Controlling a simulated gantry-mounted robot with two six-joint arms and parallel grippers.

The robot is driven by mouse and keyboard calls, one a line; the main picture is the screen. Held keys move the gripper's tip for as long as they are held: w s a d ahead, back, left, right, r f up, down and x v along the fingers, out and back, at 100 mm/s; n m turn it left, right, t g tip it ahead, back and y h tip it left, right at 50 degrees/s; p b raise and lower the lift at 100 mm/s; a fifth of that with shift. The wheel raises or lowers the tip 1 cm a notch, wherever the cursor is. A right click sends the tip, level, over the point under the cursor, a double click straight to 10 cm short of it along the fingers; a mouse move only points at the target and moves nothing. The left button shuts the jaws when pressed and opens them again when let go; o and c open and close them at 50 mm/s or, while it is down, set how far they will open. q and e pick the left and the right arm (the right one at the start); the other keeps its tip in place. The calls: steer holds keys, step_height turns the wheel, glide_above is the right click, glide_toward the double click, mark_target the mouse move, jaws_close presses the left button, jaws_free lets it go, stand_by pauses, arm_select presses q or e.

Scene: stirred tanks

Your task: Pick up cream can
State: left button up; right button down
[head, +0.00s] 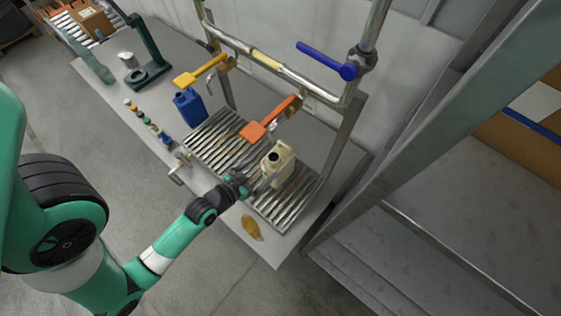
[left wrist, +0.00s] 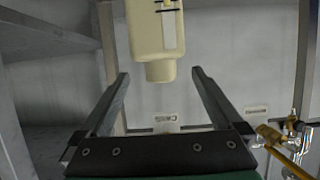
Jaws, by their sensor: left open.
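The cream can (head: 281,172) stands on the slatted metal grate (head: 212,128) under the pipe frame, with its dark round opening facing up. My left gripper (head: 262,183) is open at the near side of the can, its fingers close to the body. In the left wrist view the can (left wrist: 155,35) appears neck-down at the top of the picture, beyond and between the two open fingers (left wrist: 160,78). No finger visibly closes on it. Whether a finger touches it I cannot tell. My right gripper is not in view.
An orange-handled valve (head: 268,122) hangs just behind and left of the can. A yellow-handled valve (head: 200,72) and a blue can (head: 189,107) are further left. A blue lever (head: 326,59) is above. A brown-yellow spill (head: 252,228) lies near the bench edge.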

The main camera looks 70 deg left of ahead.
mark_target(269, 163)
arm_select(q)
steer(key=x, duration=0.3)
steer(key=shift+w, duration=0.15)
steer(key=shift+f+x, duration=0.1)
steer(key=shift+x, duration=1.4)
steer(key=shift+f+x, duration=0.15)
steer(key=shift+x, duration=1.3)
steer(key=c, duration=1.6)
steer(key=shift+r, duration=0.1)
steer(key=shift+r, duration=0.1)
